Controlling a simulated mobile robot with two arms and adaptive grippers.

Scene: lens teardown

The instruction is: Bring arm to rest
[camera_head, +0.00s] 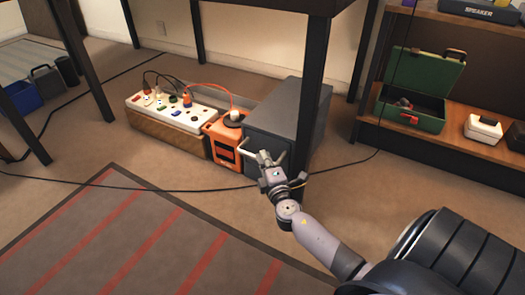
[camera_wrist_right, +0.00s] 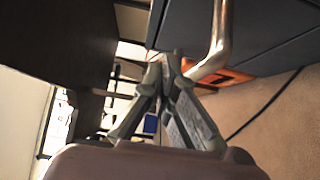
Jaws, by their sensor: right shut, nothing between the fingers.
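My right arm comes in from the lower right in the head view. Its gripper (camera_head: 268,160) is in front of the dark grey cabinet (camera_head: 290,110), close to the cabinet's light handle (camera_head: 247,151). In the right wrist view the fingers of the right gripper (camera_wrist_right: 170,62) meet at their tips, with nothing held between them. The curved silver handle (camera_wrist_right: 222,35) passes just right of the fingertips there; I cannot tell whether they touch it. My left gripper is not in view.
A dark table leg (camera_head: 315,90) stands right beside the gripper. An orange box (camera_head: 225,138) and a power strip (camera_head: 178,113) sit left of the cabinet. A black cable (camera_head: 130,188) crosses the floor. A shelf with a green case (camera_head: 415,105) is at right. The striped rug (camera_head: 130,240) is clear.

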